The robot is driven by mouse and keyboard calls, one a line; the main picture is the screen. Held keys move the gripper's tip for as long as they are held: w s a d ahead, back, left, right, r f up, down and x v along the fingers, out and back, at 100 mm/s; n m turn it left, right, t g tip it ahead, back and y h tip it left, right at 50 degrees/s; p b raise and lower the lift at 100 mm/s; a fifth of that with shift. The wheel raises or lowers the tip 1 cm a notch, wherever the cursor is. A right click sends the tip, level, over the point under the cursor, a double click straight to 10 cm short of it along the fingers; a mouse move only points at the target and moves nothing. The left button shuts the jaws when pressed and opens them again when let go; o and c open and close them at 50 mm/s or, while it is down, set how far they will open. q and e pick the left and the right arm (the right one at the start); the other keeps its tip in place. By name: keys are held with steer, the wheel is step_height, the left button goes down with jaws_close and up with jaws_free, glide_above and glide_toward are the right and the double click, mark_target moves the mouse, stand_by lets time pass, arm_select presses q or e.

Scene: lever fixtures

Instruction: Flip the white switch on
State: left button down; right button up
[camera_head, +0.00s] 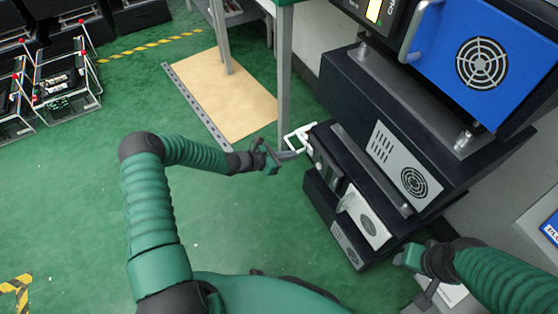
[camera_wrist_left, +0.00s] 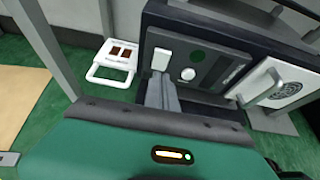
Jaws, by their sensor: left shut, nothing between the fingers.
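The white switch (camera_wrist_left: 160,60) is a small upright block on the dark front panel of a machine, left of a round white knob (camera_wrist_left: 188,74). My left gripper (camera_wrist_left: 162,92) is shut and empty, with its fingertips just below the switch in the wrist view. I cannot tell whether they touch it. In the head view the left gripper (camera_head: 292,155) reaches the left front of the dark machine (camera_head: 322,160), and the switch is too small to make out there. My right gripper (camera_head: 408,257) is at the lower right, away from the panel; its fingers are unclear.
A white part with a loop handle (camera_wrist_left: 108,72) juts out left of the panel. A white door with a handle (camera_wrist_left: 275,82) is at its right. A blue-fronted machine (camera_head: 480,60) stands above. A table leg (camera_head: 284,80) is close behind.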

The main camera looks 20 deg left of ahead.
mark_target(309, 149)
arm_select(q)
steer(key=w+d+b, duration=0.1)
steer(key=w+d, duration=0.1)
steer(key=w, duration=0.1)
steer(key=shift+w+d, duration=0.1)
steer(key=shift+d, duration=0.1)
steer(key=shift+w+d+r+b, duration=0.1)
steer(key=shift+w+d+b, duration=0.1)
steer(key=shift+w+b, duration=0.1)
arm_select(e)
steer(key=shift+s+x, duration=0.25)
steer(key=shift+x, duration=0.9)
arm_select(q)
steer(key=shift+d+r+p, duration=0.15)
steer(key=shift+r+p, duration=0.2)
steer(key=shift+p, duration=0.3)
steer(key=shift+w+f, duration=0.1)
steer(key=shift+f, duration=0.15)
arm_select(e)
steer(key=shift+r, duration=0.55)
